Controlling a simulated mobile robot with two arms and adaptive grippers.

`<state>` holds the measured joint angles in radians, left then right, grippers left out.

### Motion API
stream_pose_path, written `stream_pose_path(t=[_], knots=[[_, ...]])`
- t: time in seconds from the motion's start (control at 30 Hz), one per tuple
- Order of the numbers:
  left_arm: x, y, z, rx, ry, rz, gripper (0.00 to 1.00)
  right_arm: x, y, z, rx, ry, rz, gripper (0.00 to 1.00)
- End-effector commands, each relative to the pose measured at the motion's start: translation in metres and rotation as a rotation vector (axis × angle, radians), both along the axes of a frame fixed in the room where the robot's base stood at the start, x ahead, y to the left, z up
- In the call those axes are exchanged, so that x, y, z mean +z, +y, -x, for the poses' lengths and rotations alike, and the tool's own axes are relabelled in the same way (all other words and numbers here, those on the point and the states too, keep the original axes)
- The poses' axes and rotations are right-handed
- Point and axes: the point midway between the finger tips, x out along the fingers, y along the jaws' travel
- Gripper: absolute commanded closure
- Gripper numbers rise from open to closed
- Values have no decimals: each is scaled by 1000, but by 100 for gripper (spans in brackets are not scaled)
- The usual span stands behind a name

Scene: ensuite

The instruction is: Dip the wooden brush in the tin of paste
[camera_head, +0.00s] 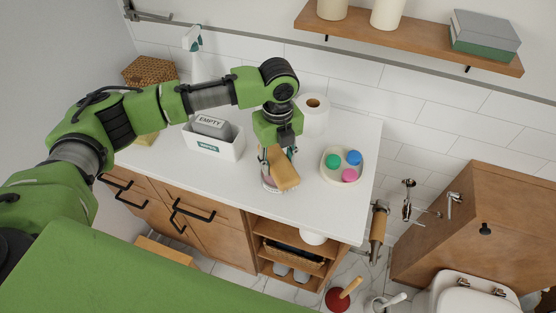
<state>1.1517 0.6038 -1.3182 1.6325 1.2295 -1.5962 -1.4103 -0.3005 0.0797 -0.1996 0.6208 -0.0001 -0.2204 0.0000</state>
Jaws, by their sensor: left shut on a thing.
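My left gripper (275,152) points down over the white counter, shut on the wooden brush (284,172). The brush is a light tan block and hangs tilted below the fingers. The tin of paste (267,186) is a small round tin on the counter near its front edge, directly under and behind the brush in this view. The brush hides most of the tin's opening, so I cannot tell whether the brush touches the paste or is just above it. My right gripper is not in view.
A paper roll (314,113) stands behind the gripper. A cream tray (329,175) with green, blue and pink balls sits right. A wooden shelf (420,42) hangs above. The counter's front right is clear.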

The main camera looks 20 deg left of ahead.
Motion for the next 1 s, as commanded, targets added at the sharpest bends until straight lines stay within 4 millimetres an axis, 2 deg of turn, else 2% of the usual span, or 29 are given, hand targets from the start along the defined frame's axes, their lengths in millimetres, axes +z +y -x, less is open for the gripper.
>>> stream_pose_path(t=[1.0], knots=[[-10,0,0,0,-1,1,78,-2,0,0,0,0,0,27]])
